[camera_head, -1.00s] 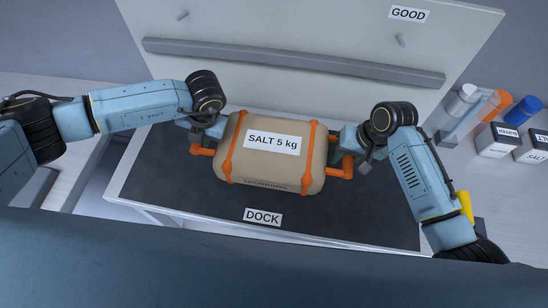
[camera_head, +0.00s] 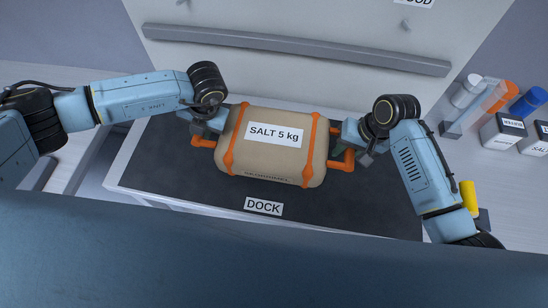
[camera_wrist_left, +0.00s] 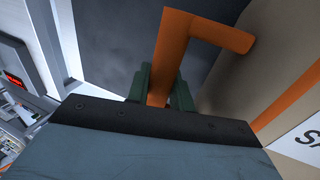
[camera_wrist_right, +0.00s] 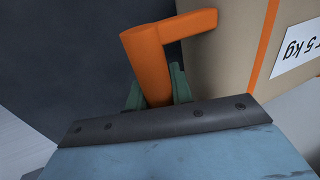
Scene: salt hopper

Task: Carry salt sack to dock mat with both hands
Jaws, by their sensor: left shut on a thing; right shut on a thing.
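The salt sack (camera_head: 272,158) is a tan block with orange straps, an orange handle at each end and a label reading SALT 5 kg. In the head view it is over the dark dock mat (camera_head: 160,170), near its middle; I cannot tell whether it touches the mat. A DOCK label (camera_head: 263,206) is at the mat's front edge. My left gripper (camera_wrist_left: 160,90) is shut on the sack's left handle (camera_wrist_left: 172,50). My right gripper (camera_wrist_right: 158,90) is shut on the right handle (camera_wrist_right: 152,60). The sack looks about level.
A pale upright board with a grey rail (camera_head: 300,50) stands behind the mat. At the right are labelled white boxes (camera_head: 503,131), a blue cylinder (camera_head: 527,103) and an orange one. A yellow item (camera_head: 468,195) is beside my right forearm.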

